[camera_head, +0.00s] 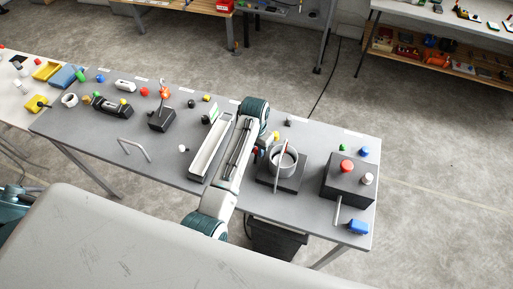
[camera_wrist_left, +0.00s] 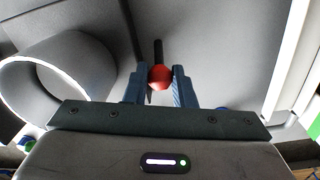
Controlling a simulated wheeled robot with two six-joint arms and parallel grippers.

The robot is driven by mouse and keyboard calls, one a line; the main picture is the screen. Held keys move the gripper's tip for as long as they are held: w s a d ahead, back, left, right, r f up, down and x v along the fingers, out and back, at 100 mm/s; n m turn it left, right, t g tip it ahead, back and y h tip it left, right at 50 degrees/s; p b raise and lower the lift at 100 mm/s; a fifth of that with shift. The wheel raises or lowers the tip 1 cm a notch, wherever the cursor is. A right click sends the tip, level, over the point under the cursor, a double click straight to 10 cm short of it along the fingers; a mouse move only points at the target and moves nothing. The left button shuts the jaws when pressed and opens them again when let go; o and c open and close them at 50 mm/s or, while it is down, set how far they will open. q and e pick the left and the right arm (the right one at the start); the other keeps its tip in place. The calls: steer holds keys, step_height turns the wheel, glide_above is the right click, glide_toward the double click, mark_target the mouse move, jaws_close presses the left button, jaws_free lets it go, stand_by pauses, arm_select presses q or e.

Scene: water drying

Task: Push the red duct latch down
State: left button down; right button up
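The red duct latch (camera_wrist_left: 160,78) has a round red knob on a thin black rod. My left arm covers most of the latch and the fingertips there. My right gripper is out of view.
A long white tray (camera_head: 207,153) lies just left of my arm. A black box (camera_head: 345,182) with red and white buttons stands at the right, a blue block (camera_head: 357,227) in front of it. A black switch box (camera_head: 161,120) and several small parts fill the table's left.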

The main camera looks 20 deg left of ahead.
arm_select(q)
steer(key=shift+w, duration=0.1)
steer(key=shift+w+f+g, duration=0.1)
steer(key=shift+w+g, duration=0.2)
steer(key=shift+g, duration=0.6)
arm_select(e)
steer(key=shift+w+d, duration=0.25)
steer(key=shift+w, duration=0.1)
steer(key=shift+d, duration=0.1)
arm_select(q)
steer(key=c, duration=1.3)
jaws_free()
steer(key=shift+w+f, duration=0.1)
steer(key=shift+w, duration=0.05)
steer(key=shift+o, duration=0.2)
